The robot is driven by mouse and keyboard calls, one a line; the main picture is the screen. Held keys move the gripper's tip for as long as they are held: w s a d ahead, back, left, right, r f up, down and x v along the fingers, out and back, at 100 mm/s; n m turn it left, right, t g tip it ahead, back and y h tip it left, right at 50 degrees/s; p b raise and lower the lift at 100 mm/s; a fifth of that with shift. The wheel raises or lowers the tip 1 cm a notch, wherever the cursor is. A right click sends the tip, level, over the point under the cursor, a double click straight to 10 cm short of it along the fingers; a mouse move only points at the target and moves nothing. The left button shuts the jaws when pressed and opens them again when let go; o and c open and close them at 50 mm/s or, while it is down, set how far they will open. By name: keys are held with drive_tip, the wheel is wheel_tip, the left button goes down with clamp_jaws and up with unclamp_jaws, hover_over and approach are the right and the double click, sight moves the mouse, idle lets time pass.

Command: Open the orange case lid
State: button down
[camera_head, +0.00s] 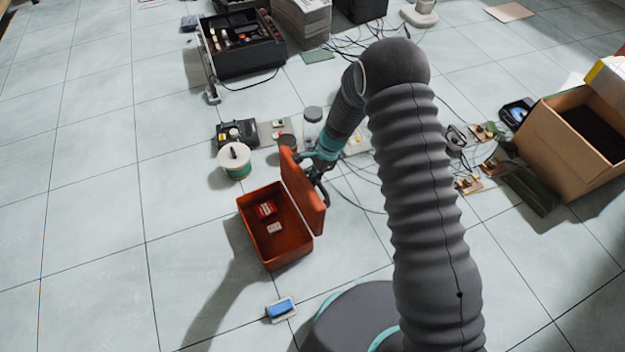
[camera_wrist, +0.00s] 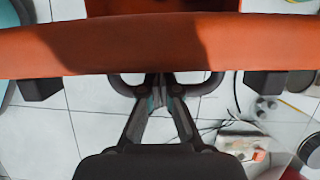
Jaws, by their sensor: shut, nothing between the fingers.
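The orange case (camera_head: 290,247) sits on the tiled floor, and its inside is in view. Its lid (camera_head: 303,195) stands roughly upright along the case's right side. A small red item (camera_head: 265,209) and a small pale item (camera_head: 274,228) lie inside. My gripper (camera_head: 321,188) is at the outer, right side of the lid, partly hidden by the lid. In the wrist view the lid (camera_wrist: 110,45) spans the upper part as an orange band. My gripper's shut fingers (camera_wrist: 160,82) reach up to its edge with nothing held. Contact cannot be told.
A cable spool (camera_head: 235,161), a jar (camera_head: 312,122) and a black device (camera_head: 236,133) stand behind the case. A blue item (camera_head: 280,309) lies in front. A cardboard box (camera_head: 565,150) stands far right. Floor to the left is clear.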

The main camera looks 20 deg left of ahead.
sight(319, 186)
drive_tip(key=w+d, duration=0.2)
drive_tip(key=d, duration=0.1)
drive_tip(key=shift+w+f, duration=0.1)
drive_tip(key=shift+w, duration=0.25)
drive_tip(key=a+v, duration=0.1)
drive_tip(key=v, duration=0.9)
drive_tip(key=shift+s+r, duration=0.2)
drive_tip(key=shift+s, duration=0.2)
